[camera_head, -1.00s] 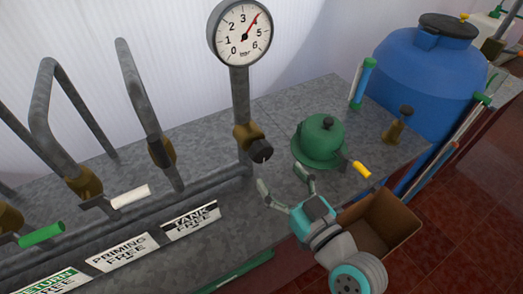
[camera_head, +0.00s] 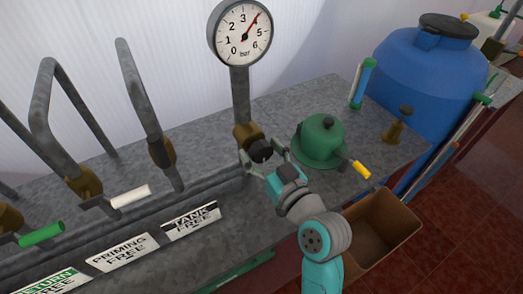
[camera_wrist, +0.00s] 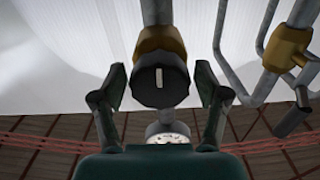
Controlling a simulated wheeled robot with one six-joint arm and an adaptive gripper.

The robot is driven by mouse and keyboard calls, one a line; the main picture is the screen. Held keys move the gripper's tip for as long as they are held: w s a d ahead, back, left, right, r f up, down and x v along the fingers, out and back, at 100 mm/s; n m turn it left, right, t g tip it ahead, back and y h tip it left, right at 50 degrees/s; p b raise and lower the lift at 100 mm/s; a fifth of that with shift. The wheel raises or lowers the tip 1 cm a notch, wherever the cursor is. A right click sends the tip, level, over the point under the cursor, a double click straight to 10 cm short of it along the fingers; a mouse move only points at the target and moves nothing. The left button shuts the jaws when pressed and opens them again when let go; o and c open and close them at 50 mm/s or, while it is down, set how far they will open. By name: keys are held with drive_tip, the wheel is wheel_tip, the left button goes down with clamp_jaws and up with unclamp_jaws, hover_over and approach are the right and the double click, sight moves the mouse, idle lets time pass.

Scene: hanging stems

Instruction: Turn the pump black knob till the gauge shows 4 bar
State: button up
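The black knob (camera_head: 261,151) sits on a brass valve body (camera_head: 243,134) on the grey pipe below the gauge. In the wrist view the knob (camera_wrist: 162,87) faces me, its white mark near upright. My gripper (camera_head: 263,154) is open, with one finger on each side of the knob. In the wrist view (camera_wrist: 162,80) gaps show between the knob and both fingers. The round gauge (camera_head: 236,43) reads in bar; its red needle points to the upper right, between 3 and 5, at about 4, covering that numeral.
A green pump-like body (camera_head: 319,140) with a yellow-tipped lever (camera_head: 361,169) stands right of my gripper. Grey pipes and valves with white (camera_head: 130,196) and green (camera_head: 41,235) handles are at left. A brown open box (camera_head: 400,222) is at lower right, a blue barrel (camera_head: 425,75) behind.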

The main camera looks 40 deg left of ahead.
drive_tip(key=c, duration=0.8)
drive_tip(key=shift+m, duration=0.5)
drive_tip(key=o, duration=1.2)
drive_tip(key=shift+d, duration=0.1)
